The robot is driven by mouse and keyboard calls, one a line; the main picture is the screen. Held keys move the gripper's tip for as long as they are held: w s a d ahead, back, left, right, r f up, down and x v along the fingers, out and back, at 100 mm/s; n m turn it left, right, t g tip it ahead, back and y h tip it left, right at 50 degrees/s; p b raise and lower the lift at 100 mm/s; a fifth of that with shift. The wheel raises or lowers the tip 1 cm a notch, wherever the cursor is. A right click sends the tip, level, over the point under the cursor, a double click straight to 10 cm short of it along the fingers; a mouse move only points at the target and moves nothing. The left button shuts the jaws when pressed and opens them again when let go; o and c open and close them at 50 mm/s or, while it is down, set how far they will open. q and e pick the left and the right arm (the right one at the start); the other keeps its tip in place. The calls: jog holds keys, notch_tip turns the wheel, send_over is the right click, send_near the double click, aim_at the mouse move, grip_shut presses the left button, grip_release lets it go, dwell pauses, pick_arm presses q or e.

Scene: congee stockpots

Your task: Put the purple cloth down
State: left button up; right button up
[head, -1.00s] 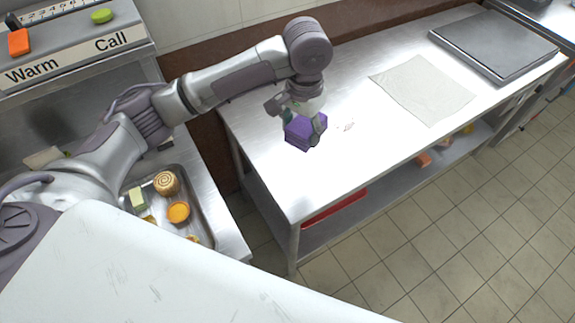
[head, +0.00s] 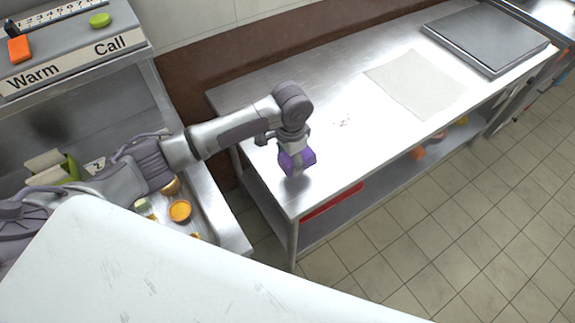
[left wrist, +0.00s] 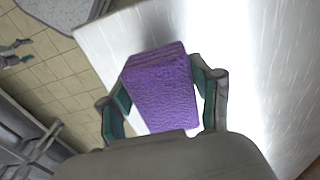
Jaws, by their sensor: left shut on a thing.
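The purple cloth (head: 301,160) is a folded, thick block with a textured surface. My left gripper (head: 293,156) is shut on it, over the near left part of the steel table (head: 345,150). In the left wrist view the cloth (left wrist: 160,88) sits between the two fingers of my left gripper (left wrist: 163,103), with table surface behind it. Whether its underside touches the table I cannot tell. What looks like my right gripper (left wrist: 14,53) shows small at the left edge of the left wrist view; its jaws are unclear.
A pale flat cloth (head: 415,84) lies on the table, with a dark grey slab (head: 485,38) at its far right. The table between the purple cloth and pale cloth is clear, apart from small dark marks. A red tray (head: 330,203) is on the shelf below.

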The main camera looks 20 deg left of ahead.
pick_arm(q)
jog(key=shift+s+a+f, duration=0.3)
jog(key=shift+f, duration=0.15)
notch_tip(320, 180, down, 3)
jog(key=shift+f+p, duration=0.15)
jog(key=shift+p, duration=0.25)
jog(key=shift+f, duration=0.15)
jog(key=shift+f, duration=0.2)
jog(key=o, duration=1.1)
jog(key=shift+r, duration=0.1)
